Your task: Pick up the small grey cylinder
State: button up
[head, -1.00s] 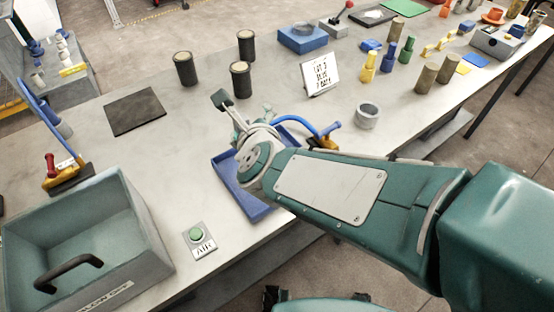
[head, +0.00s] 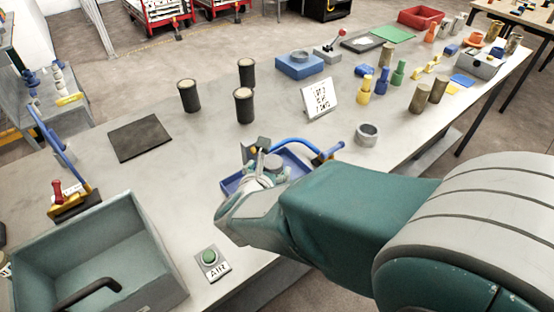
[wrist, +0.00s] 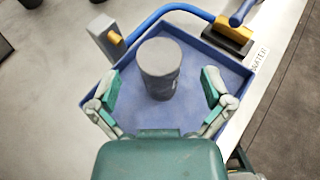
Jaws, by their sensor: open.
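The small grey cylinder (wrist: 160,70) stands upright in a shallow blue tray (wrist: 225,72) in the wrist view. My gripper (wrist: 161,86) is open, with one finger on each side of the cylinder and visible gaps on both sides. In the head view, the top of the cylinder (head: 274,162) shows just beyond my gripper (head: 262,165), and the blue tray (head: 232,184) is partly hidden by my arm. I cannot tell how far the fingertips reach down the cylinder.
A blue hose (wrist: 170,10) with a yellow-and-black fitting (wrist: 232,32) runs along the tray's far edge. A grey block (wrist: 106,36) stands at its far left corner. In the head view, black cylinders (head: 189,96) stand farther back and a grey-green bin (head: 130,235) is at left.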

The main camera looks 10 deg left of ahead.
aim_at(272, 162)
jog(key=x, duration=0.3)
jog(key=shift+w+a+f, duration=0.2)
jog(key=shift+w+f, duration=0.05)
jog(key=shift+f, duration=0.2)
jog(key=shift+w+d+f, duration=0.1)
jog(key=shift+w+d, duration=0.15)
jog(key=shift+w, duration=0.05)
jog(key=shift+a, duration=0.25)
jog(key=c, duration=1.3)
jog(key=shift+d, duration=0.1)
notch_tip(272, 162, up, 3)
jog(key=shift+r, duration=0.15)
jog(key=s+d+r, duration=0.2)
jog(key=d+r, duration=0.1)
jog(key=d, duration=0.1)
jog(key=s+d+r, duration=0.5)
jog(key=d+r, duration=0.1)
jog(key=d, duration=0.1)
jog(key=shift+s+d+r, duration=0.35)
jog(key=shift+r, duration=0.05)
